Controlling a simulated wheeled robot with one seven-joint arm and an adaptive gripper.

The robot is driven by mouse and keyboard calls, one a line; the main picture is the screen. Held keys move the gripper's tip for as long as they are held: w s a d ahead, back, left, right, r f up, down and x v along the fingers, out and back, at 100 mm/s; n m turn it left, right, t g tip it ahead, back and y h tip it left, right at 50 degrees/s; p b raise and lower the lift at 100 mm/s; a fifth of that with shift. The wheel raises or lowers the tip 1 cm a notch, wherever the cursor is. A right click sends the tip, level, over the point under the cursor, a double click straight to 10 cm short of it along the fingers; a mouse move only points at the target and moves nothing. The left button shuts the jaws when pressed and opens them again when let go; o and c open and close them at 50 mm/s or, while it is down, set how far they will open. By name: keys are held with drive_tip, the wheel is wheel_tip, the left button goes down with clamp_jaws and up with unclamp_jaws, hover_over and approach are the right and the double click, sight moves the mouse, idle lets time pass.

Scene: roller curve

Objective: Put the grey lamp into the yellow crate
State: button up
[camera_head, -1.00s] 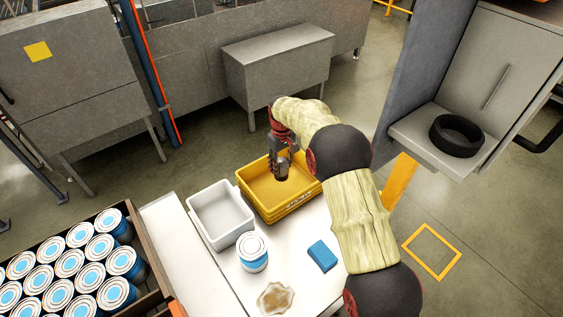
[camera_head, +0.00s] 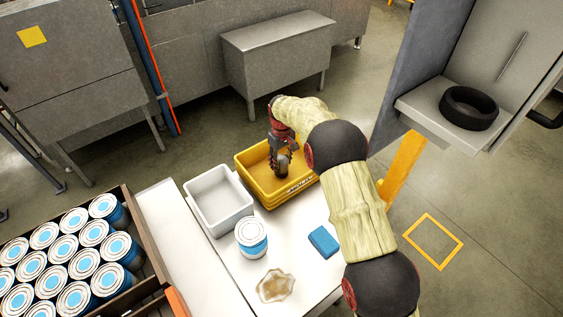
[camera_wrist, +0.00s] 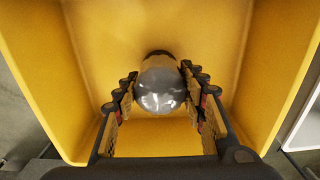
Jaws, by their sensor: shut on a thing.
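The yellow crate (camera_head: 262,192) stands at the far end of the white table, and its walls also fill the wrist view (camera_wrist: 35,60). My gripper (camera_head: 281,166) points down inside the crate's opening. In the wrist view my gripper (camera_wrist: 162,100) is shut on the grey lamp (camera_wrist: 161,88), a shiny rounded bulb with a dark end, held between the two fingers. In the head view the grey lamp (camera_head: 282,170) shows only as a small dark shape at the fingertips. I cannot tell whether it touches the crate floor.
A white bin (camera_head: 220,203) stands left of the crate. A blue-and-white can (camera_head: 251,237), a blue block (camera_head: 323,242) and a brownish patch (camera_head: 275,286) are on the white table (camera_head: 235,272). A box of several cans (camera_head: 75,250) is at left. A black ring (camera_head: 468,108) lies on a shelf at right.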

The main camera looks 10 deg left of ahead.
drive_tip(key=o, duration=1.3)
drive_tip(key=shift+r, duration=0.15)
drive_tip(key=shift+r+p, duration=1.55)
drive_tip(key=shift+r, duration=3)
drive_tip(key=shift+s, duration=0.1)
drive_tip(key=shift+s+d+r+b, duration=0.15)
drive_tip(key=shift+s+b, duration=0.45)
drive_tip(key=shift+s, duration=1.75)
drive_tip(key=shift+s+d+r+b, duration=0.15)
drive_tip(key=shift+s+b, duration=0.5)
drive_tip(key=shift+s, duration=1.65)
drive_tip(key=shift+s+d+r+b, duration=0.15)
drive_tip(key=shift+s+b, duration=0.45)
drive_tip(key=shift+s, duration=1.75)
